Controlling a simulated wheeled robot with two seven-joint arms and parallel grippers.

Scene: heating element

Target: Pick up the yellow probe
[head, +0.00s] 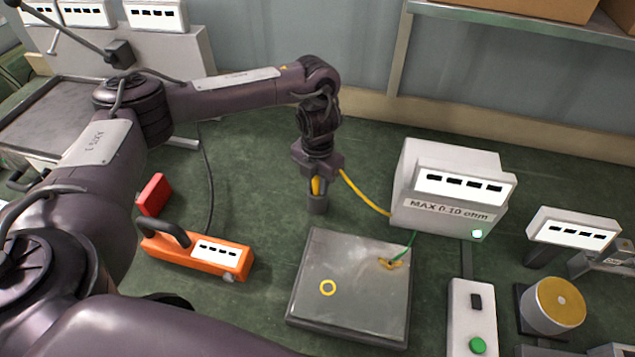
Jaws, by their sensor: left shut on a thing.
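The yellow probe (316,186) is upright in the jaws of my left gripper (318,177), which points down and is shut on it. Only a short yellow part shows; the gripper hides the rest. The probe's lower end is at a small grey cup-like holder (318,205); I cannot tell whether it is still inside. A yellow cable (364,194) runs from the gripper to the white meter box (446,178) marked MAX 0.10 ohm, which has a lit green lamp. My right gripper is not in view.
A grey metal plate (345,320) with a yellow ring mark and a green wire clipped on lies in front. An orange tool (180,256) and a red block (154,194) are left. A white switch box (468,310) and yellow-topped cylinder (548,306) are right. Green surface between is clear.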

